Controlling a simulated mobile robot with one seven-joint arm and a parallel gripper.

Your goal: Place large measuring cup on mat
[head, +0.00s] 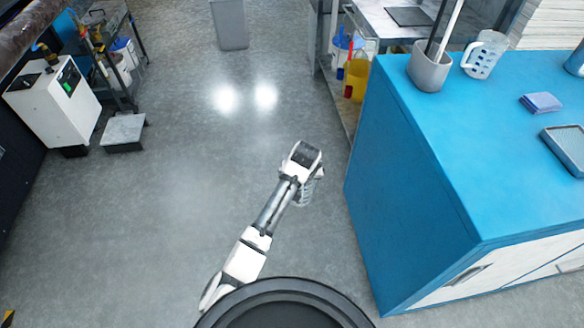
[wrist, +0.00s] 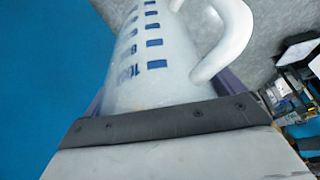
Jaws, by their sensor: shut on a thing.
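A white translucent measuring cup with blue markings (wrist: 150,75) fills the middle of the wrist view, its handle at the upper right. My gripper (head: 307,175) is shut on this cup and holds it over the floor, left of the blue counter. In the head view the held cup (head: 309,190) is partly hidden by my wrist. A second measuring cup (head: 485,56) stands on the counter's far end. A dark flat rectangle, which looks like a mat (head: 409,16), lies on the grey table at the back.
The blue counter (head: 430,150) carries a grey holder (head: 430,70), a folded blue cloth (head: 541,102) and a grey tray (head: 566,146). A yellow container (head: 356,82) sits below the back table. A grey bin (head: 229,24) stands far back.

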